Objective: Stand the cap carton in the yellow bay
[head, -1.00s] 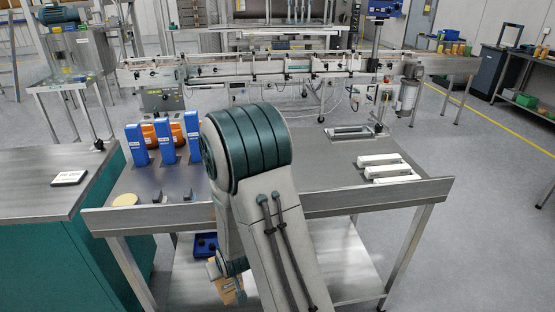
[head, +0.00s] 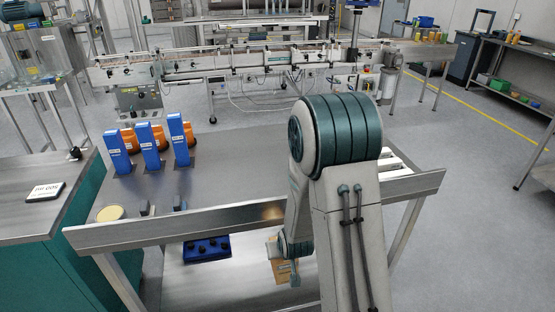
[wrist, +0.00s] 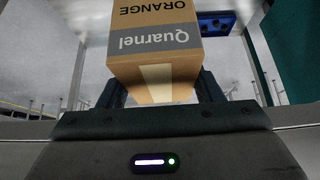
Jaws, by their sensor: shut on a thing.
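A brown cardboard carton with a grey band reading "Quarnel" and "ORANGE" (wrist: 155,45) is between the two dark fingers of my gripper (wrist: 162,90) in the wrist view. The fingers are shut on its sides. The print is upside down in that view. In the head view my gripper (head: 289,262) and the tan carton (head: 280,271) hang low, below the table's front edge, partly hidden by my arm. I cannot tell whether the carton touches anything. I cannot make out a yellow bay in either view.
The steel table (head: 240,185) holds several blue upright boxes (head: 150,148) with orange items behind, and a pale yellow disc (head: 110,213). A blue tray (head: 207,250) is on the lower shelf (head: 190,283). A teal-sided counter (head: 35,205) stands left. A conveyor (head: 250,62) runs behind.

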